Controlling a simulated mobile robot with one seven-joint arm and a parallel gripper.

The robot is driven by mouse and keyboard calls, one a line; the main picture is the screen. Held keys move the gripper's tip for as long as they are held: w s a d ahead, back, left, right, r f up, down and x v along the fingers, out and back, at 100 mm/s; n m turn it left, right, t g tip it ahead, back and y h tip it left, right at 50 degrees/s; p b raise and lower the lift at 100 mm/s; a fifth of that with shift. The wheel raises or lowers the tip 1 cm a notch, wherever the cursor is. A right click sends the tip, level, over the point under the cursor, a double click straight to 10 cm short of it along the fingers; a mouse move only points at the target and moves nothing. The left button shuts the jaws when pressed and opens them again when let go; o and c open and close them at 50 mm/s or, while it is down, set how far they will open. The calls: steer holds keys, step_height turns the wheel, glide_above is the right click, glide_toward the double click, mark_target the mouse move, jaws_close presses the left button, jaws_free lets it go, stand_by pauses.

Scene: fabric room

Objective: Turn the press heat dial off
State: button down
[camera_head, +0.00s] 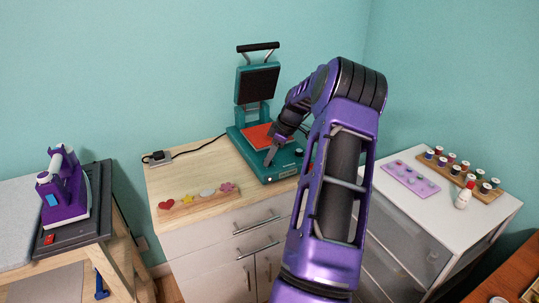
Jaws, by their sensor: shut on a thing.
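The teal heat press (288,172) stands on the wooden-topped cabinet with its black upper plate raised and its orange-red lower pad showing. My gripper (270,160) reaches down to the press's front control strip. Its fingers are shut at the strip's left part, on what appears to be the heat dial. The dial itself is hidden by the fingers, so its setting cannot be read. A dark round knob (299,153) shows on the right side of the press, clear of the fingers.
A wooden strip with colourful shapes (200,199) lies in front left of the press. A power strip (157,158) with a black cable sits behind it. A purple iron (63,190) stands far left.

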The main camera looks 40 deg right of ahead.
steer(key=n, duration=0.2)
steer(key=n+g+y+p, duration=0.1)
steer(key=n+p, duration=0.1)
steer(key=n, duration=0.1)
steer(key=shift+w+d+f+n+y, duration=0.1)
steer(key=shift+d+n+y, duration=0.2)
steer(key=shift+y, duration=0.1)
stand_by(0.3)
steer(key=c, duration=0.5)
jaws_free()
steer(key=shift+c, duration=0.2)
steer(key=p+v, duration=0.2)
steer(key=v, duration=1.5)
steer(key=shift+w+r, duration=0.3)
steer(key=shift+w, duration=0.05)
